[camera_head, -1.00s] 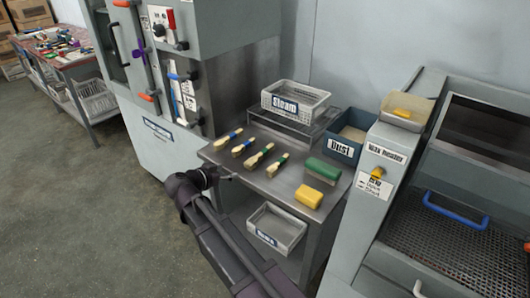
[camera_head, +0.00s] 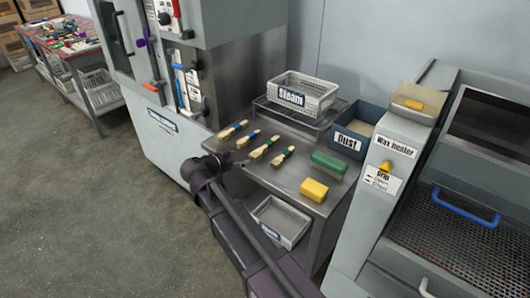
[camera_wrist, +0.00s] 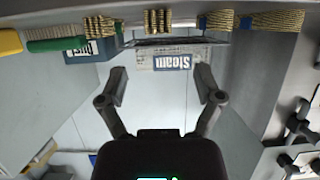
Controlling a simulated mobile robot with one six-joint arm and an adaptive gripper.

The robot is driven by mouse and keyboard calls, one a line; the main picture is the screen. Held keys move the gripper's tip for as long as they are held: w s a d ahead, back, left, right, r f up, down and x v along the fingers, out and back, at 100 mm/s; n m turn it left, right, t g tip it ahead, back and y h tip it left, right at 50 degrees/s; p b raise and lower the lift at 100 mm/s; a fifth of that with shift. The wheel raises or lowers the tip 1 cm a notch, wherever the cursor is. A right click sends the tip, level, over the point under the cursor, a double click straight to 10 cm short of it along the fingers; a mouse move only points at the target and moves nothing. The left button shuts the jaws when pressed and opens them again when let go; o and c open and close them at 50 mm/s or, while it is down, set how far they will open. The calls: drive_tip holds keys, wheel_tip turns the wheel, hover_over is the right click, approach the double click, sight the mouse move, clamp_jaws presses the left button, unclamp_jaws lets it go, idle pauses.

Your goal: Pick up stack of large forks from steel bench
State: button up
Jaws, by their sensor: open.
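Several stacks of pale wooden pieces with coloured bands lie in a row on the steel bench (camera_head: 300,188). The two left stacks (camera_head: 233,130) (camera_head: 247,139) have blue bands; the two right stacks (camera_head: 263,150) (camera_head: 283,157) have green bands. I cannot tell which stack is the large forks. In the wrist view the stacks show end-on along the top, such as this banded stack (camera_wrist: 158,21). My gripper (camera_wrist: 160,86) is open and empty, its fingers wide apart. In the head view my gripper is at the bench's front left edge, apart from the stacks.
Behind are a basket marked Steam (camera_head: 304,91) and a Dust bin (camera_head: 355,128). A grey cabinet (camera_head: 150,120) stands left, a wax heater (camera_head: 380,190) right. A white basket (camera_head: 284,222) sits below.

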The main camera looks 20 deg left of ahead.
sight(256, 153)
drive_tip(key=shift+b+x, duration=0.7)
drive_tip(key=shift+x, duration=1.7)
drive_tip(key=b+x, duration=0.1)
drive_tip(key=x, duration=0.3)
drive_tip(key=shift+d+f+b, duration=0.1)
drive_tip(key=shift+b, duration=0.25)
drive_tip(key=shift+w+d, duration=0.2)
drive_tip(key=shift+w, duration=0.3)
drive_tip(key=c, duration=1.1)
